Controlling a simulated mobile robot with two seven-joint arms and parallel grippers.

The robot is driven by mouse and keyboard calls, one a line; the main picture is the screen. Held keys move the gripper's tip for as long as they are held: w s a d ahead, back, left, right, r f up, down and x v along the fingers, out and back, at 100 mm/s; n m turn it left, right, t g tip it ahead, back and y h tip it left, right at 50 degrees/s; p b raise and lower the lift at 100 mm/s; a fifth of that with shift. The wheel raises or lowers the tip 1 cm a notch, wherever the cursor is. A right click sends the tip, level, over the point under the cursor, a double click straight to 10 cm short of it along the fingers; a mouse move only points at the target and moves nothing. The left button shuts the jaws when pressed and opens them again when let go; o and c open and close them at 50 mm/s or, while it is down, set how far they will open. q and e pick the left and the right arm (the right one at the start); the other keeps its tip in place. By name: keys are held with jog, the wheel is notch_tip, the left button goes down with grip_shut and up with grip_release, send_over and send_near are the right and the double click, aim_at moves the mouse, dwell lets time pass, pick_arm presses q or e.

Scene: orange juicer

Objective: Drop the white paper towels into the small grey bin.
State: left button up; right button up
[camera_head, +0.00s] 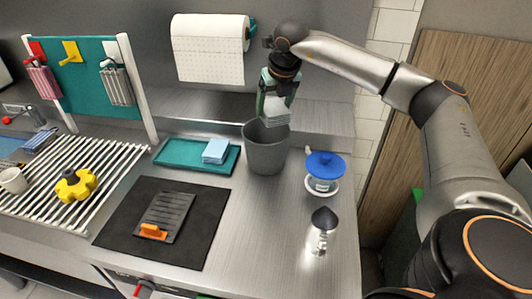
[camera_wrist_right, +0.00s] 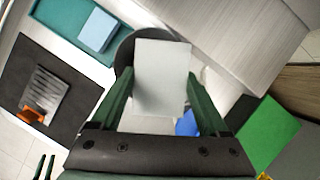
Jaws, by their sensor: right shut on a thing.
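My right gripper (camera_head: 274,100) points down over the small grey bin (camera_head: 266,150), with its green fingers shut on white paper towels (camera_head: 277,112). In the right wrist view the towels (camera_wrist_right: 162,75) are a pale rectangular stack between the two fingers (camera_wrist_right: 155,95). The towels hang just above the bin's mouth, and the dark bin rim (camera_wrist_right: 122,55) shows partly behind them. The bin's inside is mostly hidden. Two dark parallel prongs at the lower left of the right wrist view look like my left gripper's fingertips (camera_wrist_right: 44,167), apart and empty.
A white paper roll (camera_head: 208,48) hangs on the wall behind. A teal tray (camera_head: 175,153) with a blue sponge (camera_head: 216,150) lies left of the bin. A blue-topped juicer (camera_head: 325,166) and a dark-capped shaker (camera_head: 323,222) stand to the right. A black mat (camera_head: 200,240) holds a grater.

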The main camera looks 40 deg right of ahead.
jog(key=shift+f, duration=0.25)
jog(key=o, duration=1.2)
jog(key=b+v, duration=0.1)
jog(key=v, duration=1.1)
jog(key=shift+s+r, duration=0.1)
jog(key=shift+r, duration=0.2)
